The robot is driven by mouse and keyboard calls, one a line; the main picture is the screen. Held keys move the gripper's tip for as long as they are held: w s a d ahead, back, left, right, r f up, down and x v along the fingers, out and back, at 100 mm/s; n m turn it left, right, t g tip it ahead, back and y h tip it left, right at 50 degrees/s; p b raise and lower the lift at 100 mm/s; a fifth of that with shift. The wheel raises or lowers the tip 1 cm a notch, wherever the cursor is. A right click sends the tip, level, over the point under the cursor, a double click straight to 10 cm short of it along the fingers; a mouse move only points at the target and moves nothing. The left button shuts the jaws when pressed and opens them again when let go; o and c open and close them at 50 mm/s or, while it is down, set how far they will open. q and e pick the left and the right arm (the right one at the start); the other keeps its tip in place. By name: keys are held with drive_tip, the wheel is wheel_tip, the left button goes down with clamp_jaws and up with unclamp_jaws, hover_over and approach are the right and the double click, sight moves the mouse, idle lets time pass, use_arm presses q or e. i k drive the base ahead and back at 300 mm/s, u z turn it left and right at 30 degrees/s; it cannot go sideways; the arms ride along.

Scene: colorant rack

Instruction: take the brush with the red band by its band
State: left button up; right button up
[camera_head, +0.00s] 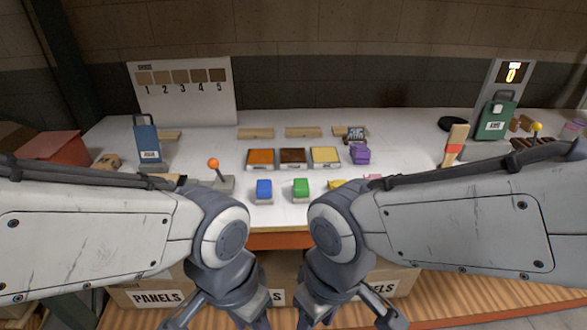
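The brush with the red band (455,143) is at the right part of the white table. My left and right arms come in from the two sides and bend down at the middle of the picture. Their ends run out of the bottom edge, so neither gripper's fingers show. Nothing of mine touches the brush in this view.
On the white table (205,150) are a green canister (495,120), a blue canister (147,140), an orange-knobbed lever (214,166), colour trays (293,158), a purple block (360,154), and blue (264,188) and green (301,187) buttons. A black disc (451,124) lies behind the brush.

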sight(457, 134)
drive_tip(key=z, duration=0.4)
drive_tip(key=i, duration=0.9)
drive_tip(key=z, duration=0.25)
